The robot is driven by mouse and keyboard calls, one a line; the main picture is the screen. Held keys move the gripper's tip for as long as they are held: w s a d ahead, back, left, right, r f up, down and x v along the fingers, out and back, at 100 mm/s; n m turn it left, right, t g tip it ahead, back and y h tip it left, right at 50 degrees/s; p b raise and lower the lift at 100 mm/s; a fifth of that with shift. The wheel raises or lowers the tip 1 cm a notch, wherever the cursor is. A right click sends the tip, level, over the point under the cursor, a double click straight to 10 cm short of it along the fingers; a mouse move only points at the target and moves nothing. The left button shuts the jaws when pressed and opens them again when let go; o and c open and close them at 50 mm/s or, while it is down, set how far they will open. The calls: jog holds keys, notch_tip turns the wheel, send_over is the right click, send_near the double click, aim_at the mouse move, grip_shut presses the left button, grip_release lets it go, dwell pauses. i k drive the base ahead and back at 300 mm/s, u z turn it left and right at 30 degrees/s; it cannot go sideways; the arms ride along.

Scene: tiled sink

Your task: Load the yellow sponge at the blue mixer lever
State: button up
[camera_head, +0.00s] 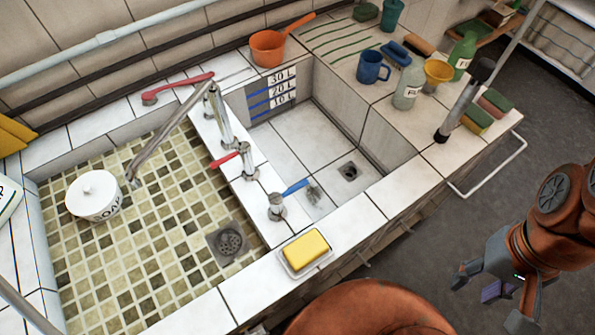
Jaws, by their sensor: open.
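The yellow sponge (306,247) rests on a small white dish (291,272) on the tiled front ledge. The blue mixer lever (293,187) is on a chrome tap (277,209) on the divider between the basins, a little behind and left of the sponge. My gripper (491,291) hangs over the floor at the far right, well apart from the sponge and the lever. It is open, with nothing seen held in it. A purple patch shows between its fingers; I cannot tell what it is.
A red lever (224,160) and a long spout (170,128) stand over the left basin, which holds a white soap pot (93,195). Bottles, a blue mug (371,67) and sponges crowd the right counter. A white rail (491,176) sticks out from its front edge.

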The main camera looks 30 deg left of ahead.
aim_at(274, 199)
jog(key=u, duration=0.4)
jog(key=k, duration=0.5)
jog(key=u, duration=0.65)
jog(key=i, duration=0.15)
jog(key=u, duration=1.15)
